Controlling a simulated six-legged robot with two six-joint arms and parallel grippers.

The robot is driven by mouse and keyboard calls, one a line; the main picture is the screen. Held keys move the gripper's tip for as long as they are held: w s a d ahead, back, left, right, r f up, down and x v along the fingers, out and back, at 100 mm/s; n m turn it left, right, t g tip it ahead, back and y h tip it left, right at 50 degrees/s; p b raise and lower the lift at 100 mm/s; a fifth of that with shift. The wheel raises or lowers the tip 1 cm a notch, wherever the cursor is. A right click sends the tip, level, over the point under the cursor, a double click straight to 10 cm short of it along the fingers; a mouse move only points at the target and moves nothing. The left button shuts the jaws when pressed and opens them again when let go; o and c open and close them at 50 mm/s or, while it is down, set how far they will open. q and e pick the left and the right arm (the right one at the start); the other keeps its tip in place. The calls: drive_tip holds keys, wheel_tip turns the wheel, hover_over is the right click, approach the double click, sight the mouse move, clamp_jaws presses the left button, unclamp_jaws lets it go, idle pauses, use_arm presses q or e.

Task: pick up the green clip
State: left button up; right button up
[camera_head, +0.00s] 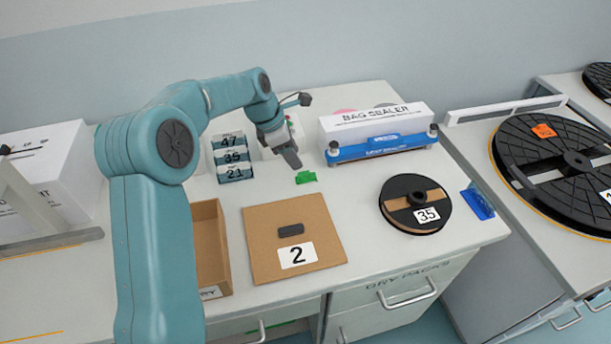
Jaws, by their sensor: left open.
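The green clip (305,177) lies on the white counter, behind the cardboard square marked 2 and in front of the bag sealer. My left arm comes in from the left and reaches over the counter. My left gripper (292,160) points down, just behind and slightly left of the clip, apart from it in the picture. It is open and I see nothing in it. Its exact height above the counter is hard to tell. My right gripper does not show.
The bag sealer (385,149) stands behind the clip. The cardboard square (262,250) bears a dark block (290,230). A reel marked 35 (400,215) and a blue clip (478,205) lie right. Numbered boxes (232,157) and an open carton (208,215) stand left.

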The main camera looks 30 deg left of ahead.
sight(305, 173)
use_arm(q)
drive_tip(key=x, duration=0.7)
drive_tip(key=shift+w+f, duration=0.2)
drive_tip(key=shift+f, duration=0.05)
drive_tip(key=shift+s+r, duration=0.1)
clamp_jaws()
